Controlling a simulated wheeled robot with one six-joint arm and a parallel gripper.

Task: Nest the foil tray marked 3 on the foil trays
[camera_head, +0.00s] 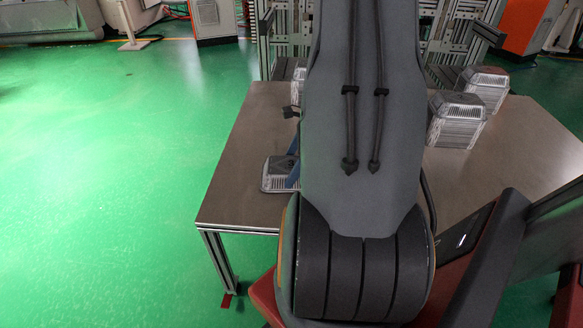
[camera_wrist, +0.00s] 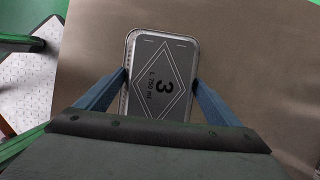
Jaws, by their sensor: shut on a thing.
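The foil tray marked 3 (camera_wrist: 160,60) has a dark lid with a diamond print and a silver rim. In the wrist view it lies between the two blue fingers of my gripper (camera_wrist: 161,80), which are shut on its long sides. In the head view the tray (camera_head: 278,184) is near the table's front left, partly hidden by my arm. I cannot tell whether it touches the table. Stacks of foil trays stand on the table: a near right stack (camera_head: 456,125), a far right stack (camera_head: 485,90), and one (camera_head: 299,82) mostly hidden behind my arm.
The brown table (camera_head: 244,150) is clear around the held tray at the left and at the front right. Its left edge drops to the green floor. Metal frames (camera_head: 457,35) stand behind the table. My arm covers the table's middle.

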